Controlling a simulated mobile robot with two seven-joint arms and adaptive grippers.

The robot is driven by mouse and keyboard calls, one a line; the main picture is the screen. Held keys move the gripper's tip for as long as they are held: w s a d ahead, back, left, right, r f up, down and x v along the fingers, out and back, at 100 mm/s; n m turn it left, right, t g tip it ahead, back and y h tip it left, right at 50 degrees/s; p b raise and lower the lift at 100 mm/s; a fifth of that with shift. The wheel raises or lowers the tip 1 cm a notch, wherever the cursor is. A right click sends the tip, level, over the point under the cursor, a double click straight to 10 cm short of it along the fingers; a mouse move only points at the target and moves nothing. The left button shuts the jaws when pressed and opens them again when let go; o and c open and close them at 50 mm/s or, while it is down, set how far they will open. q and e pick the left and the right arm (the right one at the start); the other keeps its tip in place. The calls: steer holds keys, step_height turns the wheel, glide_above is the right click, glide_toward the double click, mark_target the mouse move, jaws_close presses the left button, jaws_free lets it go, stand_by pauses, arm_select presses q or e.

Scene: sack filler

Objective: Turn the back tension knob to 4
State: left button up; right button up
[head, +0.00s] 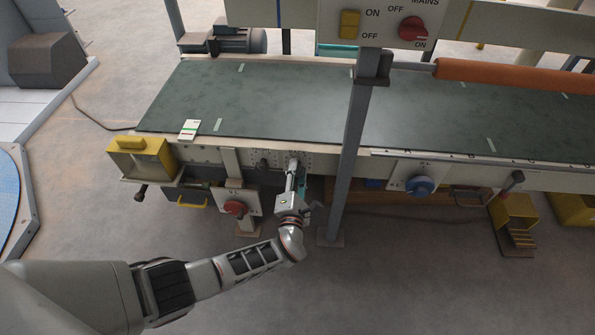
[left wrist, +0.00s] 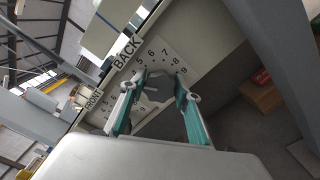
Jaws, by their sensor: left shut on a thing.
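The back tension knob (left wrist: 157,88) is grey. It sits on a pale plate (left wrist: 178,58) printed BACK, with numbers around it; 6 to 9 can be read. My left gripper (left wrist: 161,80) has its teal fingers closed on the knob's two sides. The pointer and the number it marks are hidden or too small to read. In the head view my left gripper (head: 300,182) reaches up to the pale plate (head: 293,158) on the conveyor's front side. My right gripper is not in view.
A grey upright post (head: 349,150) stands just right of my left gripper. A red knob (head: 236,208) is below left, a blue knob (head: 420,186) to the right. The green belt (head: 270,100) lies above; a yellow box (head: 140,152) is at the left end.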

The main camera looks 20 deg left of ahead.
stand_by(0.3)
arm_select(q)
steer(key=o, duration=1.1)
steer(key=shift+o, duration=0.2)
steer(key=shift+r, duration=0.15)
steer(key=r, duration=0.7)
steer(key=shift+a+r, duration=0.2)
steer(key=shift+r, duration=0.2)
steer(key=shift+d+r, duration=0.1)
steer(key=shift+r, duration=0.85)
